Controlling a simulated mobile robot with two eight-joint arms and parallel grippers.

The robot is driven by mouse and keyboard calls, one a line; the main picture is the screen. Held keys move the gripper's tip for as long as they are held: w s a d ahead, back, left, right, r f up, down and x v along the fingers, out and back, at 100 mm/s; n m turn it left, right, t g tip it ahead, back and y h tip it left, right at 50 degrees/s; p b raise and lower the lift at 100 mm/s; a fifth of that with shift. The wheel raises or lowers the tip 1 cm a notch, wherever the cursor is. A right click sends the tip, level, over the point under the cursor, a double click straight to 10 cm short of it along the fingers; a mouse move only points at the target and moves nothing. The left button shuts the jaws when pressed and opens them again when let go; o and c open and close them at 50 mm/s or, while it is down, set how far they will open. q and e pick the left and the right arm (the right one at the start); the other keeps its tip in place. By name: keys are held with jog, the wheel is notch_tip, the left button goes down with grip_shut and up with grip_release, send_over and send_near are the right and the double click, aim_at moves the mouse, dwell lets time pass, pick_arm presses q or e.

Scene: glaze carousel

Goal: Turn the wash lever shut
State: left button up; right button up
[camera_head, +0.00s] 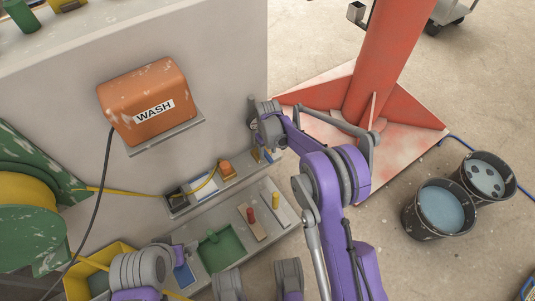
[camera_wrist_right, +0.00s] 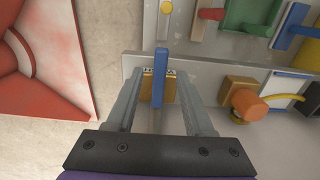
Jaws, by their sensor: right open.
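The blue lever (camera_wrist_right: 160,72) stands on a small yellow-orange labelled base (camera_wrist_right: 172,90) in the right wrist view. It runs straight up the picture. In the head view the lever (camera_head: 268,156) is small and partly hidden by my right arm, near the end of the grey ledge. My right gripper (camera_head: 263,143) is over it. In the wrist view the open fingers (camera_wrist_right: 160,77) lie on both sides of the lever, with gaps on each side. My left arm is at the bottom left of the head view; its gripper (camera_head: 188,250) is unclear there.
An orange WASH box (camera_head: 150,100) is on the wall above. An orange knob (camera_head: 225,168) sits beside the lever base. Below is a tray (camera_head: 283,218) with a green pan (camera_head: 220,250) and red and yellow handles. A red column (camera_head: 385,60) and two buckets (camera_head: 438,210) stand right.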

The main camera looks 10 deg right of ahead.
jog(key=shift+f, duration=0.85)
grip_shut()
dwell(0.8)
